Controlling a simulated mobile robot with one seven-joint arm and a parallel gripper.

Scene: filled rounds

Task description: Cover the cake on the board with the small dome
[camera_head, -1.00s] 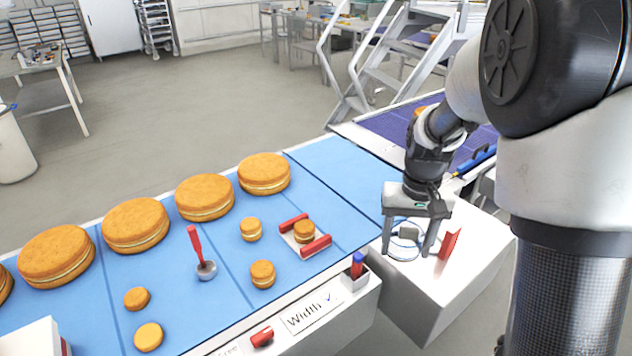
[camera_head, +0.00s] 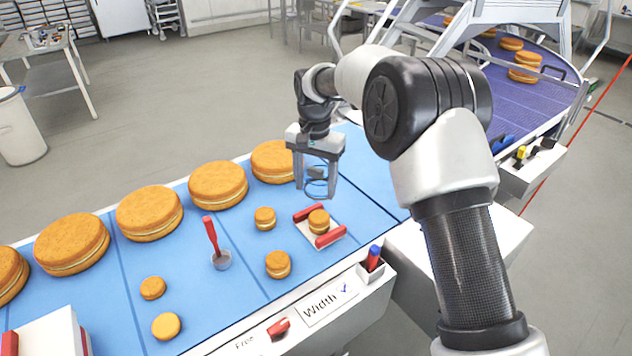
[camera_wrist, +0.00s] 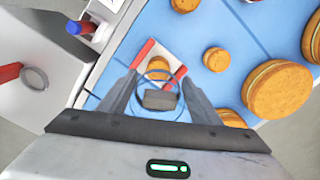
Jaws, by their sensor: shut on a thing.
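My gripper (camera_head: 315,186) is shut on the small dome (camera_head: 317,173), a clear cover with thin blue rings and a grey knob. It holds the dome in the air above the blue belt, behind the board in the head view. The board (camera_head: 334,243) is a white plate with red bars on two sides. A small round cake (camera_head: 319,221) sits on it between the bars, uncovered. In the wrist view the dome's knob (camera_wrist: 160,99) is between the fingers, and its rings overlap the cake (camera_wrist: 157,69) on the board (camera_wrist: 149,58).
Two small cakes (camera_head: 265,218) (camera_head: 278,264) stand near the board, with a row of large cakes (camera_head: 218,184) behind. A red-handled tool (camera_head: 212,237) stands left of them. A holder (camera_head: 371,270) with a red and blue item is at the belt's front edge. A white block (camera_head: 430,262) is at right.

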